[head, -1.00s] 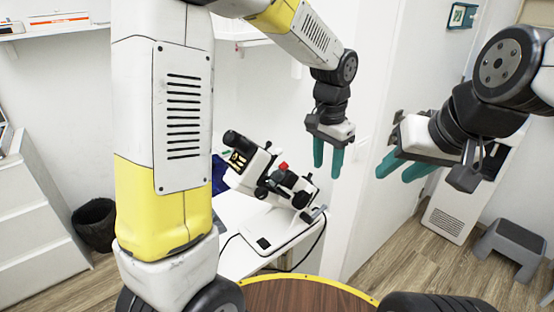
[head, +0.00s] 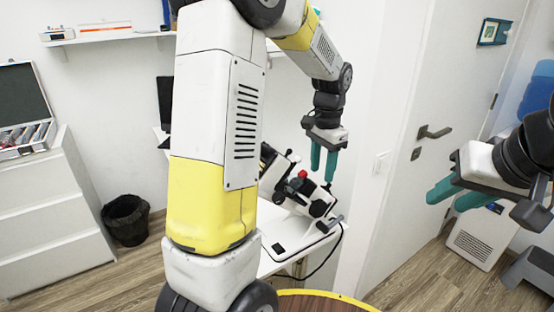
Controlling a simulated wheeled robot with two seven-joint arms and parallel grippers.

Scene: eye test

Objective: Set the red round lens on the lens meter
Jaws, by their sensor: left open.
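The lens meter (head: 322,208), a white and black instrument with a red part on top, stands on a white table, partly hidden behind my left arm. I cannot make out a separate red round lens, and cannot tell what the red part is. My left gripper (head: 323,168) has its two teal fingers pointing down, open and empty; in the picture it overlaps the space just above the lens meter. My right gripper (head: 455,200) is at the right, in front of the door, its teal fingers apart and empty.
An open case (head: 28,150) with several rows of small items sits on a white drawer cabinet (head: 50,220) at the left. A black bin (head: 126,220) stands on the floor beside it. The white table (head: 275,262) holds the lens meter. A grey step stool (head: 530,272) is at the right.

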